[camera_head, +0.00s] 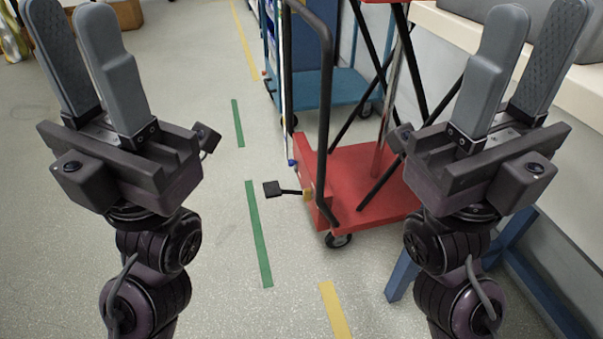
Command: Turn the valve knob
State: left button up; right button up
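No valve knob can be made out in the head view. My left gripper (70,14) points up at the upper left, with its two grey fingers a little apart and nothing between them. My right gripper (536,14) points up at the upper right, also with a gap between its fingers and empty. Neither gripper touches anything.
A red cart (352,163) with a black handle and a black foot pedal (271,188) stands ahead, right of centre. A blue cart (345,85) is behind it. A white bench (563,133) with blue legs runs along the right. The floor at left centre is clear.

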aim_at(308, 193)
jog(key=i+j+z, duration=0.15)
jog(key=z, duration=0.75)
jog(key=i+j+z, duration=0.15)
jog(key=j+z, duration=0.2)
jog(key=j, duration=0.4)
jog(key=j+z, duration=0.35)
jog(key=j, duration=0.35)
jog(key=j+z, duration=0.35)
jog(key=j, duration=1.35)
jog(key=k+j, duration=0.1)
jog(key=j, duration=0.75)
jog(key=j+z, duration=0.1)
jog(key=j, duration=0.8)
jog(key=k, duration=0.05)
